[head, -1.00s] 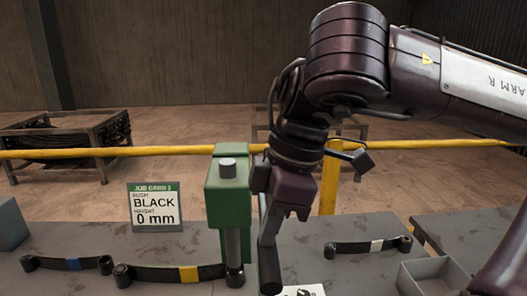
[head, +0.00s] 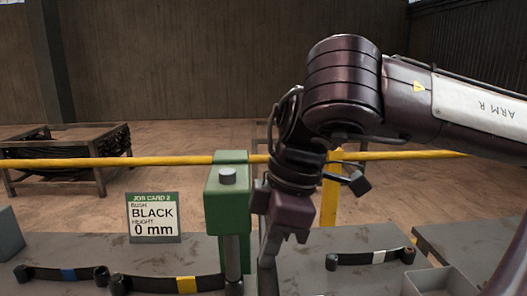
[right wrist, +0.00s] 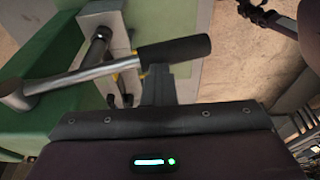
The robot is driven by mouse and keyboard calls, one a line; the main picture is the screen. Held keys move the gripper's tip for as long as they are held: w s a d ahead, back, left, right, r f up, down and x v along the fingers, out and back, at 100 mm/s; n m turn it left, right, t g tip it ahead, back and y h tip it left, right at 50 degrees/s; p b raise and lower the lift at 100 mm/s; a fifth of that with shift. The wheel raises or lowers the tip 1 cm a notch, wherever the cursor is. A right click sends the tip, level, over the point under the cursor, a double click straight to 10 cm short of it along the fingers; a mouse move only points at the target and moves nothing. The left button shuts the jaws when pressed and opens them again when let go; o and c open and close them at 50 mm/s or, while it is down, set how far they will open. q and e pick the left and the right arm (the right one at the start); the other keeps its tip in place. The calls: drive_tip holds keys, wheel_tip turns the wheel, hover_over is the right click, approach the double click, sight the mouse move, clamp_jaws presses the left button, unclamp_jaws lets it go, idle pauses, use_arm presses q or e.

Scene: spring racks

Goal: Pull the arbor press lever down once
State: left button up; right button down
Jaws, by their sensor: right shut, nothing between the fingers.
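The green arbor press (head: 227,205) stands on the bench left of my right arm in the head view. Its lever is a metal bar with a black grip; the grip (right wrist: 175,50) and bar (right wrist: 72,80) show clearly in the right wrist view. In the head view the lever's lower end (head: 268,283) hangs partly hidden by my gripper. My right gripper (head: 287,240) is shut and empty, pointing down beside the press. In the right wrist view its fingers (right wrist: 158,85) are right at the black grip; I cannot tell whether they touch. My left gripper is out of view.
A job card (head: 153,217) reads BLACK, 0 mm. Leaf springs with blue (head: 68,274), yellow (head: 187,284) and white (head: 379,257) bands lie on the bench. A grey bin (head: 430,283) is at the right front. A yellow rail (head: 100,162) runs behind the bench.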

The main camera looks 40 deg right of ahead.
drive_tip(key=shift+f, duration=0.35)
drive_tip(key=shift+f+b, duration=0.2)
drive_tip(key=shift+b, duration=0.1)
drive_tip(key=shift+f, duration=0.15)
drive_tip(key=shift+s, duration=0.1)
